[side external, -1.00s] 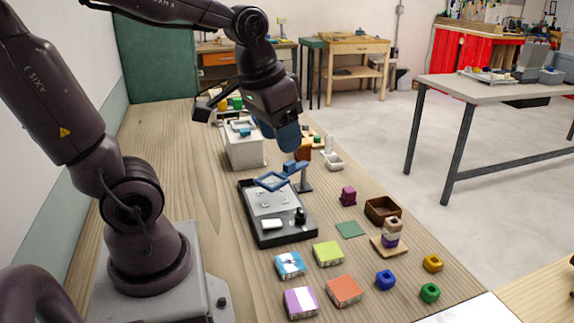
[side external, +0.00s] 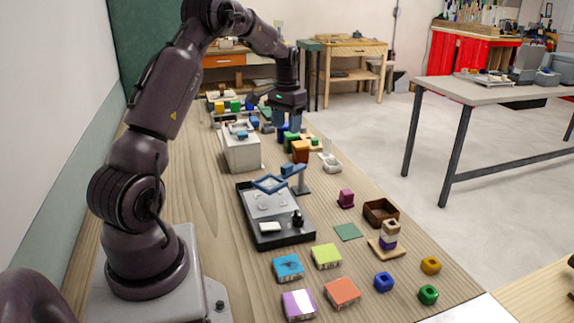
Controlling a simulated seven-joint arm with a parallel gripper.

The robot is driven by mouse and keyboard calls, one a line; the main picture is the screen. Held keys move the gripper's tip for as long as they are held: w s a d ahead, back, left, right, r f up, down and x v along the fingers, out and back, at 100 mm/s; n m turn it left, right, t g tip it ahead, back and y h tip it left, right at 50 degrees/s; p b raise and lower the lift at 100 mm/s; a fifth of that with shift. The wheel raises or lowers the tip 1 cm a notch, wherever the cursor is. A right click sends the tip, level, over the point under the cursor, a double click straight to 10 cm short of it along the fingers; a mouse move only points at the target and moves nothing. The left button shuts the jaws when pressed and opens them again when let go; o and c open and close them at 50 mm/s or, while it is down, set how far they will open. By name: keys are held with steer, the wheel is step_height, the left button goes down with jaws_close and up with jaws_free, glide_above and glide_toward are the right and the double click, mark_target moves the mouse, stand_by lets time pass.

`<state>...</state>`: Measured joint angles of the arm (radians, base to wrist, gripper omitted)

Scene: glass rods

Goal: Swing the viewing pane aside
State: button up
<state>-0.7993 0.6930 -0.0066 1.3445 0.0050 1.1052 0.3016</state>
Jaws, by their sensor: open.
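The viewing pane (side external: 270,185) is a blue square frame held level over the far part of a black-rimmed tray (side external: 245,222). A blue arm joins it to a dark post (side external: 303,180) at the tray's right side. The grey tray floor holds small pale pieces, a white block (side external: 270,227) and a black knob (side external: 298,218). Any glass rods are too small to make out. My gripper (side external: 288,122) points down with blue fingers, open and apart from the pane, well beyond it near the far end of the table. Its fingertips overlap coloured blocks behind them.
A white box (side external: 241,153) stands behind the tray on the left. An orange-brown block (side external: 300,151) and a white dish (side external: 331,163) lie behind the post. A brown open box (side external: 381,212) and several coloured blocks lie right and in front. The wood left of the tray is clear.

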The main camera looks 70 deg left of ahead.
mark_target(287, 165)
step_height(287, 165, down, 13)
steer(key=shift+r, duration=0.15)
stand_by(0.4)
jaws_close()
